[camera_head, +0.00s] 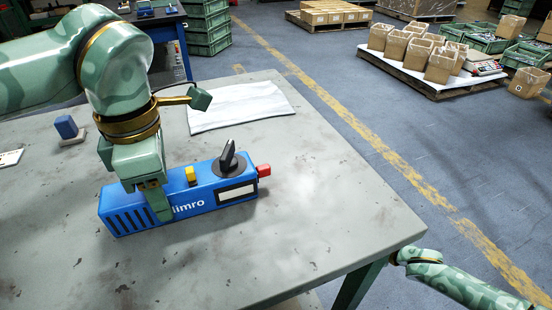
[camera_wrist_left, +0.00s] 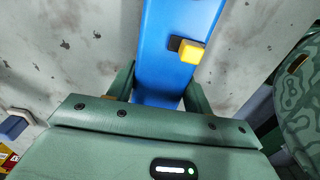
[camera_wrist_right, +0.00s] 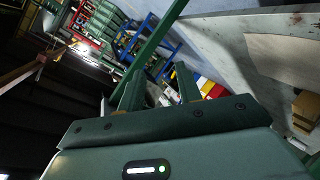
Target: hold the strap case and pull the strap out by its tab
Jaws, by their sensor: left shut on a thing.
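The blue strap case (camera_head: 210,198) lies on the grey table, with a black knob (camera_head: 229,158), a yellow button (camera_head: 191,175) and a white label on it. A red tab (camera_head: 264,170) sticks out of its right end. My left gripper (camera_head: 158,205) is shut on the case near its slotted left end. In the left wrist view the case (camera_wrist_left: 180,45) lies between the two fingers (camera_wrist_left: 158,95). My right gripper (camera_wrist_right: 158,90) is open and empty in the right wrist view, its fingers apart. In the head view only part of my right arm shows at the lower right, off the table.
A white sheet (camera_head: 238,106) lies behind the case on the table (camera_head: 330,205). A small blue block (camera_head: 66,127) stands at the left. The table right of the tab is clear. Pallets with boxes (camera_head: 440,60) stand on the floor far behind.

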